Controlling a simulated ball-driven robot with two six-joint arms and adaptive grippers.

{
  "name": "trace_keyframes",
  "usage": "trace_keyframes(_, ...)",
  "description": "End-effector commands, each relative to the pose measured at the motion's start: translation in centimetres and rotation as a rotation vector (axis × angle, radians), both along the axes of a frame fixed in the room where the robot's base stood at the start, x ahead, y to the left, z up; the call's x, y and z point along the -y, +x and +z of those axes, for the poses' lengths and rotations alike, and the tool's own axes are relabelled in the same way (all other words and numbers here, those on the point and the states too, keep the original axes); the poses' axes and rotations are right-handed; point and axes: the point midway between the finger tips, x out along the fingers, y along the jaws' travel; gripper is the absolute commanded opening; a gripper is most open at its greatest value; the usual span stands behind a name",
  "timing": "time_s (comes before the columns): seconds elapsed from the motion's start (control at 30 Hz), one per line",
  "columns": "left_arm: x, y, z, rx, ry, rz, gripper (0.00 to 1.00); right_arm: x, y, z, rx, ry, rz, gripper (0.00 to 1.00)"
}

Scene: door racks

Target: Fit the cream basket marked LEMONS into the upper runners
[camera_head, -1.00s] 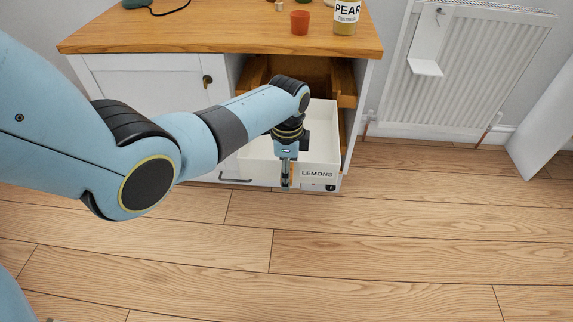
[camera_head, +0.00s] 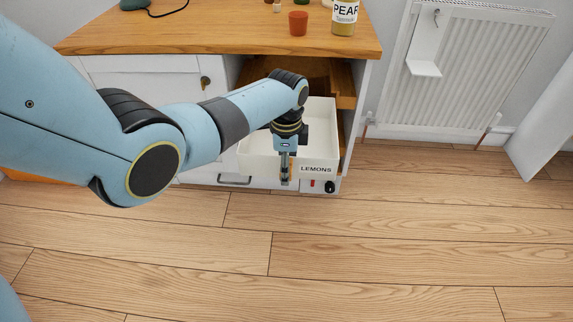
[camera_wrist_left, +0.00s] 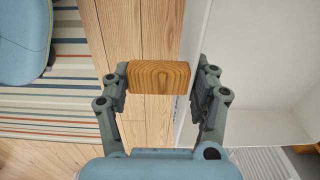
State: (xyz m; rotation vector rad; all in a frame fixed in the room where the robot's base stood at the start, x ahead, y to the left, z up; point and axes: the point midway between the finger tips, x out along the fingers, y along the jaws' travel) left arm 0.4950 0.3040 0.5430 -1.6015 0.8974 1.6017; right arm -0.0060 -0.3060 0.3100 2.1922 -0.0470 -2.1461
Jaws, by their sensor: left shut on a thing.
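The cream basket (camera_head: 320,166) marked LEMONS is at the open bay of the cabinet, its front facing me. My left gripper (camera_head: 285,175) points down at the basket's front, left of the label. In the left wrist view the gripper (camera_wrist_left: 162,80) is shut on the basket's wooden handle (camera_wrist_left: 158,77), with the cream wall (camera_wrist_left: 198,40) beside it. A wooden runner (camera_head: 345,88) shows on the bay's right side, above the basket. My arm hides part of the bay's left side and the basket's far left. My right gripper is out of view.
A red switch (camera_head: 312,184) and dark knob (camera_head: 329,187) sit below the basket. A radiator (camera_head: 480,75) is at right. The floor in front is clear.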

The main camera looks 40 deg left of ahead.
Motion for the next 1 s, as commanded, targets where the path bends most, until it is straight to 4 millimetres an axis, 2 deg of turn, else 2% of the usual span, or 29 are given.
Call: trace_keyframes(1.0,0.01,0.10,0.14,0.002,0.000,-0.001,0.11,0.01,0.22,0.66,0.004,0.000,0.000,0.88)
